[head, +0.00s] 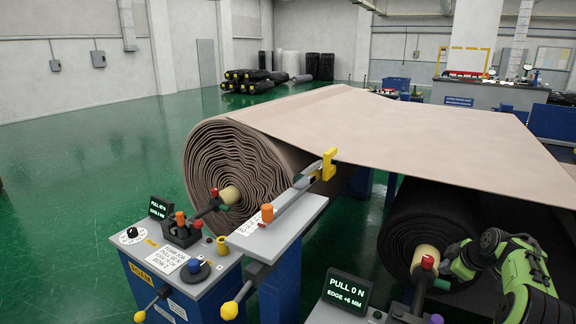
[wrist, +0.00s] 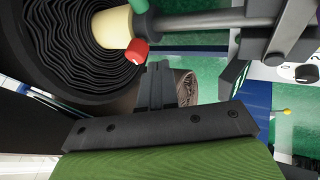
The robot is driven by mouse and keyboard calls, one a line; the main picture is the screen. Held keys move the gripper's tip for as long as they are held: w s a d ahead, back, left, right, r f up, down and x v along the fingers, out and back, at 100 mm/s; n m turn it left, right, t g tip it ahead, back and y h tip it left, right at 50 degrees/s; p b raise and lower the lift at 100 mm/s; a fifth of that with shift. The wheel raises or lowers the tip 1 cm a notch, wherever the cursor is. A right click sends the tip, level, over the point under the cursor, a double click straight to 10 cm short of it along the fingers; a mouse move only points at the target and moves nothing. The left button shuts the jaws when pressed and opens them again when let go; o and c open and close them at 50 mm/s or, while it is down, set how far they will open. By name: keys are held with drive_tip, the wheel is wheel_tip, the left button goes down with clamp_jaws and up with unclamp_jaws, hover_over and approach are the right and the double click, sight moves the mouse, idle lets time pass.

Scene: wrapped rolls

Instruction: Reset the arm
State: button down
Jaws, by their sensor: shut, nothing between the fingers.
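My green and black arm (head: 525,275) is at the lower right of the head view, beside the black roll (head: 395,225). I cannot make out my fingertips there. In the wrist view my gripper (wrist: 157,68) is shut and empty, its dark fingers together. The black roll (wrist: 70,50) fills the upper left of that view, with its pale core (wrist: 112,28) and a red knob (wrist: 137,50) just beyond the fingertips. I cannot tell how close they are. A brown roll (wrist: 186,88) shows behind the fingers.
A big brown roll (head: 235,165) feeds a wide sheet (head: 420,125) across the frame. A control console (head: 185,265) with knobs stands at front left. A screen (head: 347,292) reading "PULL 0 N" stands near my arm. Open green floor (head: 90,160) lies left.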

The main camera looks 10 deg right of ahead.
drive_tip(key=s+a+r+m, duration=0.1)
drive_tip(key=s+a+r, duration=0.1)
drive_tip(key=a+r, duration=0.45)
drive_tip(key=s+a+r+m+g, duration=0.1)
drive_tip(key=s+a+r, duration=0.15)
drive_tip(key=a, duration=0.75)
drive_tip(key=s+a+r+m, duration=0.1)
drive_tip(key=s+a+r, duration=0.1)
drive_tip(key=a+r, duration=0.5)
drive_tip(key=s+a+m, duration=0.3)
drive_tip(key=s+a, duration=0.9)
drive_tip(key=s, duration=0.3)
drive_tip(key=s+a+f+m, duration=0.2)
drive_tip(key=s+f, duration=0.2)
drive_tip(key=s, duration=0.7)
drive_tip(key=shift+a+m+g, duration=0.15)
drive_tip(key=shift+m+g, duration=0.15)
drive_tip(key=c, duration=1.8)
unclamp_jaws()
drive_tip(key=shift+c, duration=0.2)
